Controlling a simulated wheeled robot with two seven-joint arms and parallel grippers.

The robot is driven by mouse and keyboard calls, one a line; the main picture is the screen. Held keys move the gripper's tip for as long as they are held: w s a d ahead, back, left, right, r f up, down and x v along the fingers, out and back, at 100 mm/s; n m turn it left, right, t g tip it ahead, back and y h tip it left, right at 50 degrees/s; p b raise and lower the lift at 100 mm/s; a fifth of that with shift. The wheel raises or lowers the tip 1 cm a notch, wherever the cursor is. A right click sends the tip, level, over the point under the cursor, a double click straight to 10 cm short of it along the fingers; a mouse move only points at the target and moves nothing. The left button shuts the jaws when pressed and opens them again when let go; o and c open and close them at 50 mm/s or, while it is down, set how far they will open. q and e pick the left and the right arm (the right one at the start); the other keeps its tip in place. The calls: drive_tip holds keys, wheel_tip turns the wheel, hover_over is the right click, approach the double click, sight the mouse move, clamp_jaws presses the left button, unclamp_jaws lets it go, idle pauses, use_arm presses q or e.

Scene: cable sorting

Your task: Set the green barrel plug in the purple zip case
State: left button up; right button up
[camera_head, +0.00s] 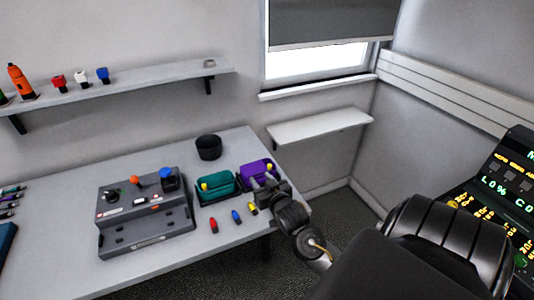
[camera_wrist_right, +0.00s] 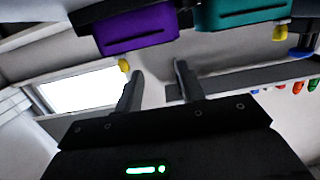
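The purple zip case (camera_head: 248,170) stands near the right end of the table; it also shows at the top of the right wrist view (camera_wrist_right: 135,32). My right gripper (camera_head: 262,181) is at the front of this case and overlaps it in the head view. In the wrist view its two fingers (camera_wrist_right: 159,70) are apart with nothing seen between them. I cannot make out the green barrel plug in either view. Red (camera_head: 214,226), blue (camera_head: 236,216) and yellow (camera_head: 252,208) plugs lie in front of the cases. My left gripper is out of view.
A teal case (camera_head: 222,190) stands left of the purple one; it shows in the wrist view (camera_wrist_right: 240,14). A grey control box (camera_head: 145,220) and a black cup (camera_head: 208,147) are on the table. A wall shelf (camera_head: 140,85) holds small coloured items.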

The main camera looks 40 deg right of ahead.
drive_tip(key=shift+v, duration=1.85)
drive_tip(key=shift+d+r, duration=0.1)
